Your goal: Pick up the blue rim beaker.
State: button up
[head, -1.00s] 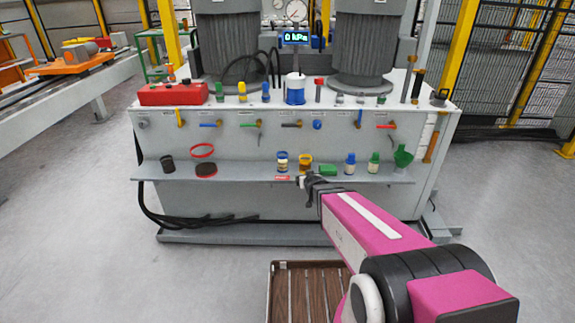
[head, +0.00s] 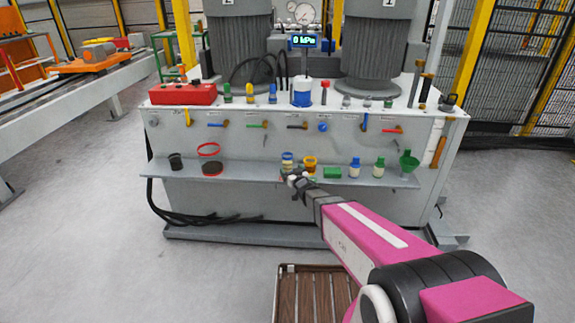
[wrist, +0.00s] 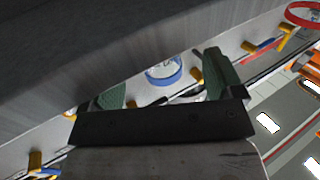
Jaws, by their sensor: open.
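The blue rim beaker (head: 287,157) stands on the narrow grey shelf (head: 235,181) at the front of the bench, partly hidden by my gripper in the head view. In the wrist view its blue rim and clear body (wrist: 164,71) show in the gap between the two fingers, seemingly beyond the fingertips. My gripper (head: 296,180) is at the shelf's front edge, just in front of the beaker. In the wrist view my gripper (wrist: 163,77) is open, with green pads apart and nothing visibly held.
An orange cup (head: 310,162) stands close right of the beaker, then a green block (head: 332,173), small bottles (head: 354,168) and a green funnel (head: 408,161). A dark cup (head: 176,162) and red ring (head: 209,149) are at left. Valve handles (head: 257,125) line the panel above.

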aim_at(290, 167)
jog(key=shift+x, duration=2.8)
jog(key=shift+d, duration=0.2)
jog(key=shift+c, duration=0.4)
jog(key=c, duration=1)
